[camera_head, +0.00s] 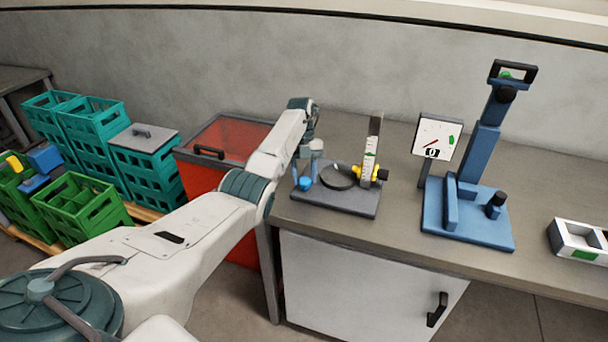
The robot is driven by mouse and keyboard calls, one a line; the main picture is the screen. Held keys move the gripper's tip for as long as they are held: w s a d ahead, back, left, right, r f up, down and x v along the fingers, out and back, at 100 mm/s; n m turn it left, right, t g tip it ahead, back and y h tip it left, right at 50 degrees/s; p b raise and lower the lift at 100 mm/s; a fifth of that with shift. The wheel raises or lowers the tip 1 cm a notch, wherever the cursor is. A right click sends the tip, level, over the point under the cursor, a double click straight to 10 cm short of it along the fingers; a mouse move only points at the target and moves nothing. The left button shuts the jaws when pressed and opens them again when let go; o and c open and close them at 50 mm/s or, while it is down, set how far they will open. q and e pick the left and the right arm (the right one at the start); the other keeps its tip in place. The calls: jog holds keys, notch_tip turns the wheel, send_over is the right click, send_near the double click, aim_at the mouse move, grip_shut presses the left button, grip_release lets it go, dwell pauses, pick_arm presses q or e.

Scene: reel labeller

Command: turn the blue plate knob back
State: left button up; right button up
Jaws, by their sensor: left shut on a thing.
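The blue plate knob (305,184) is on the left side of a small dark fixture base (335,199) on the bench. My left arm reaches over from the left, and my left gripper (307,168) points down at the knob. It is shut on the knob; the fingertips are small and partly hidden, so the exact grip is hard to see. Beside the knob on the base are a dark round plate (338,177), an upright scale with a green mark (370,160) and a yellow knob with a dark end (373,173). My right gripper is not in view.
A blue press-like stand (468,212) and a white dial panel (436,138) stand to the right. A white tray (567,238) is at the far right. A red bin (205,186) and green crates (82,205) are left of the bench. The bench front strip (400,235) is clear.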

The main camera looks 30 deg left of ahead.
pick_arm(q)
jog(key=shift+w+r, duration=0.1)
dwell(0.5)
jog(key=o, duration=1)
